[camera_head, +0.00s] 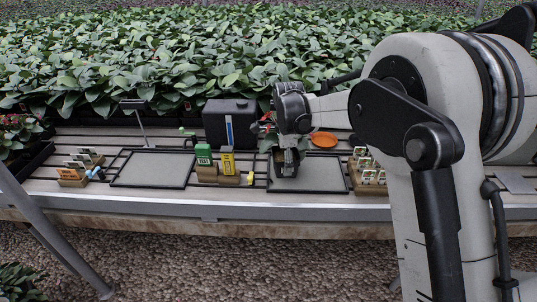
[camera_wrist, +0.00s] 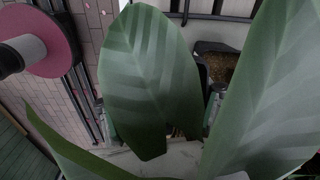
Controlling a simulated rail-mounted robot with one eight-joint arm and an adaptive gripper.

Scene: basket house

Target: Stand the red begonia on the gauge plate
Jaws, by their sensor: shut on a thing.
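My gripper (camera_head: 287,168) points down over the right framed grey plate (camera_head: 320,173), low near its left side. It is shut on a leafy plant, taken as the red begonia (camera_head: 265,121), whose red and green show just left of my wrist. In the wrist view its broad green leaves (camera_wrist: 150,75) fill the middle and hide most of the fingers and the grip. A second framed grey plate (camera_head: 150,168) lies to the left, with a post gauge (camera_head: 139,118) behind it. I cannot tell which plate is the gauge plate, or whether the pot touches the plate.
An orange dish (camera_head: 324,139) lies behind the right plate. Racks of small cards stand left (camera_head: 73,176) and right (camera_head: 366,180). Dense foliage (camera_head: 200,50) lines the back.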

